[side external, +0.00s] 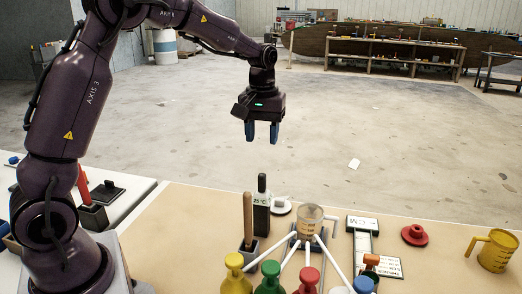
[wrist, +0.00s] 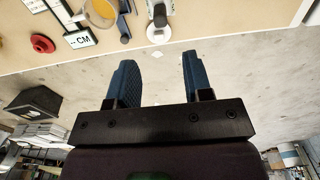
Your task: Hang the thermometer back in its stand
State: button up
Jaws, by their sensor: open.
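A dark, upright, bottle-like piece with a pale "25 °C" panel (side external: 262,200) stands on the tan table; it appears to be the thermometer. A small round white base with a grey block (side external: 281,206) lies just behind it and also shows in the wrist view (wrist: 157,34). I cannot tell which piece is the stand. My gripper (side external: 262,138) points down in the air above the dark piece, clearly apart from it. Its two blue fingers are spread with nothing between them, as the wrist view (wrist: 157,62) also shows.
A wooden handle (side external: 248,215) rises from a grey holder left of the dark piece. Colour-capped bottles (side external: 234,262) line the front. A red disc (side external: 414,235) and yellow jug (side external: 495,250) are at right.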

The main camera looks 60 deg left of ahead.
jog(key=s+d+r+m+t, duration=0.2)
jog(key=s+d+r, duration=0.2)
jog(key=s+r, duration=0.15)
jog(key=s+d+r+m+t, duration=0.1)
jog(key=s+d+r+m, duration=0.25)
jog(key=s, duration=0.25)
jog(key=s+d+f+m+t, duration=0.1)
jog(key=s+d+m+t, duration=0.1)
jog(key=s, duration=0.9)
jog(key=shift+d+m+t, duration=0.3)
jog(key=shift+d+m, duration=0.45)
jog(key=shift+d, duration=0.3)
